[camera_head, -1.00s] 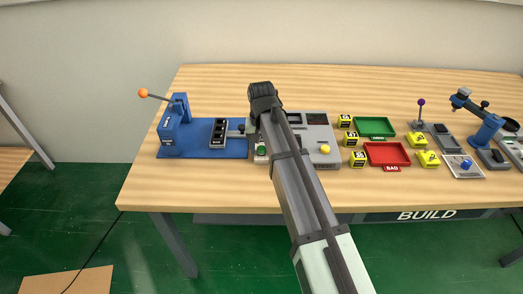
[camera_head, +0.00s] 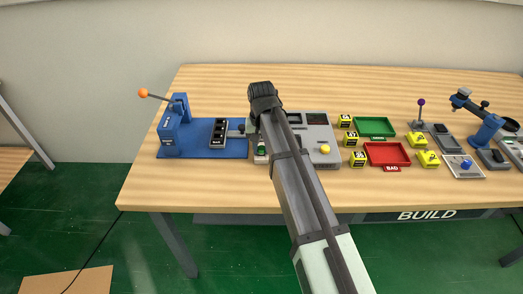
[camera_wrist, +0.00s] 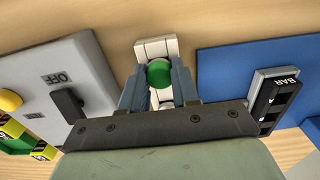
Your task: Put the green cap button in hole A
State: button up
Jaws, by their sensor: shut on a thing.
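The green cap button (camera_head: 262,149) is a small round green piece, partly hidden by my arm in the head view. In the wrist view the green cap (camera_wrist: 160,74) sits between the fingers of my gripper (camera_wrist: 160,82), which is shut on it. A white holder (camera_wrist: 155,48) shows just behind and below the cap. The cap is over or at this holder; I cannot tell whether it touches it. A black fixture with dark openings (camera_head: 218,132) lies on the blue base to the left; I cannot read any hole A label.
A blue lever press (camera_head: 172,128) with an orange knob stands at the left. A grey panel (camera_head: 322,140) with an OFF switch (camera_wrist: 68,104) lies just right of my gripper. Green (camera_head: 375,127) and red (camera_head: 388,154) trays and yellow blocks lie farther right.

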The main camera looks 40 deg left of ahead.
aim_at(261, 148)
jog(key=shift+r, duration=0.1)
jog(key=shift+r, duration=2.4)
jog(key=shift+s, duration=0.1)
jog(key=shift+s+a+r, duration=1.25)
jog(key=shift+s+a, duration=0.3)
jog(key=shift+a, duration=2.35)
jog(key=shift+s+a+r, duration=1.2)
jog(key=shift+s+a, duration=0.3)
jog(key=shift+a, duration=2.35)
jog(key=shift+f, duration=3.2)
jog(key=shift+f, duration=0.75)
